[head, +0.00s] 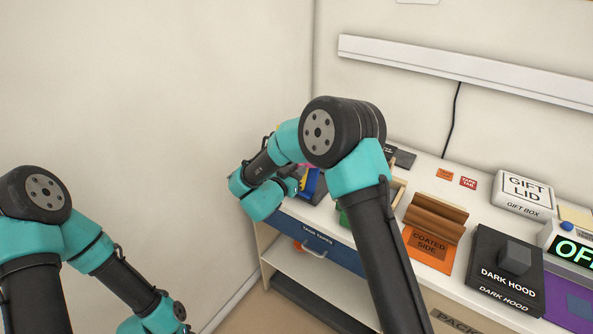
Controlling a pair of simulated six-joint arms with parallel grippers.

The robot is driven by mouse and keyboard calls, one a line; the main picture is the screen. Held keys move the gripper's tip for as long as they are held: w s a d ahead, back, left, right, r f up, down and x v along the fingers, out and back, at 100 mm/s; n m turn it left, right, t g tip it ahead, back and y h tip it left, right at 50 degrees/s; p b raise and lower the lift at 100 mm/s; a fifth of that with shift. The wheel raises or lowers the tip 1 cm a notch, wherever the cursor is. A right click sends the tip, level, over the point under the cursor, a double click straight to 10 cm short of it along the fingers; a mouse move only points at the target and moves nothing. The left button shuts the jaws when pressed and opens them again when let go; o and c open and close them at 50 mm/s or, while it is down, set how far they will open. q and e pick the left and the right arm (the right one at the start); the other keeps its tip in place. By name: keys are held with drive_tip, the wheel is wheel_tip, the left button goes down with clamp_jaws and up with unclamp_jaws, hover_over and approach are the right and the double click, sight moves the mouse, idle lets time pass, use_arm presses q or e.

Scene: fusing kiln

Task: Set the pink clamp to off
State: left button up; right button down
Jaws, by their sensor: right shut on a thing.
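My right gripper (296,184) is at the left end of the bench, small and partly hidden by its own wrist. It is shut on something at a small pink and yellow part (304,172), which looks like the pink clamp. The clamp is mostly hidden, and I cannot read its setting. A blue piece (313,184) stands just right of the gripper. My left arm is at the lower left, and its gripper is out of the frame.
My right arm hides part of the bench.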

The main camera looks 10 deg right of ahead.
drive_tip(key=shift+s+f+n, duration=0.1)
drive_tip(key=shift+n, duration=0.3)
drive_tip(key=n+y, duration=0.1)
drive_tip(key=n, duration=0.1)
drive_tip(key=s+f+n+t+y, duration=0.1)
drive_tip(key=n, duration=0.2)
drive_tip(key=d+n+t, duration=0.1)
drive_tip(key=n, duration=0.1)
drive_tip(key=shift+s+f+n+y, duration=0.3)
drive_tip(key=shift+s+y, duration=0.1)
drive_tip(key=n, duration=0.2)
drive_tip(key=n+y, duration=0.1)
drive_tip(key=shift+s+d+f, duration=0.15)
drive_tip(key=shift+s+d, duration=0.1)
drive_tip(key=shift+s, duration=0.15)
drive_tip(key=shift+s+d+n+y, duration=0.3)
drive_tip(key=shift+n+y, duration=0.1)
drive_tip(key=shift+n, duration=0.65)
drive_tip(key=shift+s+d+n+y, duration=0.15)
drive_tip(key=shift+s+n+y, duration=0.2)
drive_tip(key=shift+n, duration=0.7)
drive_tip(key=shift+w, duration=0.1)
drive_tip(key=c, duration=1)
unclamp_jaws()
